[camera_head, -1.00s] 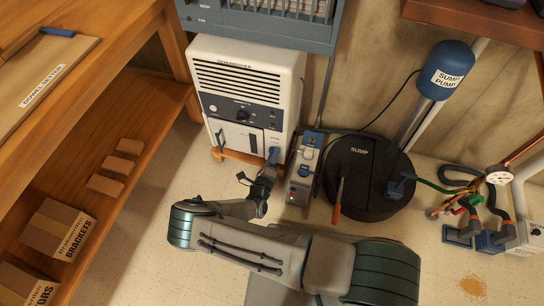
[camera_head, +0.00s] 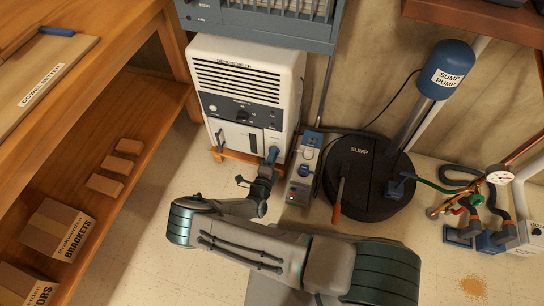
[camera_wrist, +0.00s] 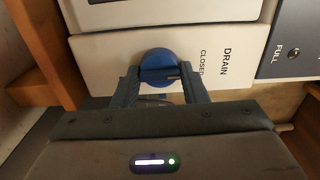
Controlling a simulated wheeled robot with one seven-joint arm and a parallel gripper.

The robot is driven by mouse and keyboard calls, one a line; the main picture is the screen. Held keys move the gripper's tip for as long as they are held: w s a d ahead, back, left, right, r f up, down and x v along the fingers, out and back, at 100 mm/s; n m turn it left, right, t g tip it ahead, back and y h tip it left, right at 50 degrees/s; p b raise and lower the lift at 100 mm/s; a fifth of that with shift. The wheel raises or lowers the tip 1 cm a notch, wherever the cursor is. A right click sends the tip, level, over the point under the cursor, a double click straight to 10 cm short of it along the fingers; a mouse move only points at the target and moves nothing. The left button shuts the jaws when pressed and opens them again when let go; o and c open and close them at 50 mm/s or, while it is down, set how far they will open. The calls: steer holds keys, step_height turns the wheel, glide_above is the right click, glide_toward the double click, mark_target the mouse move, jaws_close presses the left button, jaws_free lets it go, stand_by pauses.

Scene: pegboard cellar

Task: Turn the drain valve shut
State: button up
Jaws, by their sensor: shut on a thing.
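The drain valve is a round blue knob (camera_wrist: 160,62) on the dehumidifier's pale lower panel in the wrist view. The words DRAIN and CLOSED are printed to its right. My gripper (camera_wrist: 158,76) is shut on the knob, with one finger on each side. A slot or ridge crosses the knob between the fingers. In the head view the white dehumidifier (camera_head: 240,75) stands at upper middle, and my gripper (camera_head: 271,157) reaches its lower right front. The knob is too small and covered there to make out its angle.
A grey power strip (camera_head: 299,180) stands close to the right of my gripper. A black sump lid (camera_head: 362,180) and an orange-handled tool (camera_head: 337,212) are further right. A wooden shelf (camera_head: 150,95) is on the left, with free floor (camera_head: 140,210) between.

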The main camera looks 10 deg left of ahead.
steer(key=o, duration=0.7)
steer(key=s+p, duration=0.1)
steer(key=s, duration=0.3)
steer(key=s+a+p, duration=0.1)
steer(key=s, duration=0.4)
steer(key=s+a+p, duration=0.1)
steer(key=s, duration=0.3)
steer(key=shift+s+p, duration=0.3)
steer(key=shift+s, duration=0.05)
